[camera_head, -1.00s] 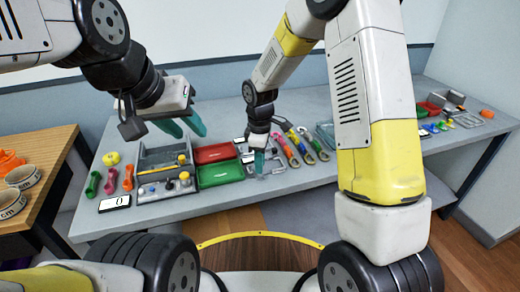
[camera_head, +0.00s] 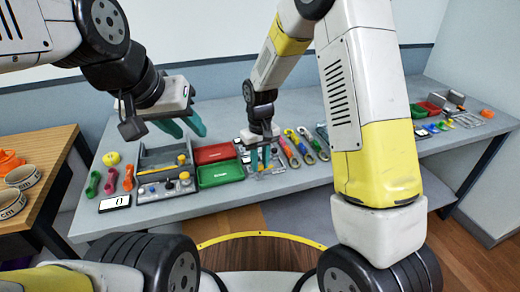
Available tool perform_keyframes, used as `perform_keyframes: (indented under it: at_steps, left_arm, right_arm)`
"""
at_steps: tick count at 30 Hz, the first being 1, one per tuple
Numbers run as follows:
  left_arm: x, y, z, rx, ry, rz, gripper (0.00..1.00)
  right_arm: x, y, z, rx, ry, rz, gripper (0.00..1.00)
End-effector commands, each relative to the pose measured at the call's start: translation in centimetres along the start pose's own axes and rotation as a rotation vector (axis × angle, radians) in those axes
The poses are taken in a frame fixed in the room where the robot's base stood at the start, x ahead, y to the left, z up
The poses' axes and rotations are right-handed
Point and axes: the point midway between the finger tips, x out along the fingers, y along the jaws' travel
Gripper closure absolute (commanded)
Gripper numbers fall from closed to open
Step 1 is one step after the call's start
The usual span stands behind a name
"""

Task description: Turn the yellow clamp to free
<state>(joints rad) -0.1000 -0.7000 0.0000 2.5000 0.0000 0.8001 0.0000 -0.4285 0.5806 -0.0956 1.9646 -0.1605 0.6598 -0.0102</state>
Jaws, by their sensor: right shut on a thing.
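I cannot tell for sure which thing is the yellow clamp. Yellow parts show as a bar (camera_head: 178,160) and a knob (camera_head: 184,175) at the grey open box (camera_head: 150,185), and on a hooked tool (camera_head: 291,134) among several coloured hooked tools. My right gripper (camera_head: 262,164) points down at the clear, grey-looking pieces right of the green tray. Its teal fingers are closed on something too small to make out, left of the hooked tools. My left gripper (camera_head: 186,130) hangs above the grey box and red tray, with its teal fingers apart and nothing between them.
A red tray (camera_head: 214,153) and green tray (camera_head: 221,173) lie on the grey bench (camera_head: 240,205). Left are a yellow round thing (camera_head: 111,158), coloured handles and a display (camera_head: 114,203). A wooden table (camera_head: 45,172) with bowls stands at left. The bench's front strip is clear.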

Motion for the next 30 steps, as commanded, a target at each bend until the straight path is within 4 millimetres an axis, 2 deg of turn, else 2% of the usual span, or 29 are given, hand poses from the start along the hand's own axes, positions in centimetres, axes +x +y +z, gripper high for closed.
perform_keyframes:
  at_steps: [12, 28, 29, 30]
  left_arm:
    - [0.0, 0.0, 0.0, 0.0, 0.0, 0.0, 0.64]
    - [0.0, 0.0, 0.0, 0.0, 0.0, 0.0, 0.64]
    - [0.0, 0.0, 0.0, 0.0, 0.0, 0.0, 0.64]
    - [0.0, 0.0, 0.0, 0.0, 0.0, 0.0, 0.64]
  right_arm:
    - [-0.12, 0.02, -0.13, 0.17, 0.004, 0.0, 1.0]
    - [-0.12, 0.03, -0.14, 0.19, 0.004, 0.0, 1.0]
    - [-0.12, 0.04, -0.14, 0.19, 0.004, 0.0, 0.71]
    - [-0.12, 0.03, -0.14, 0.19, 0.004, 0.0, 0.63]
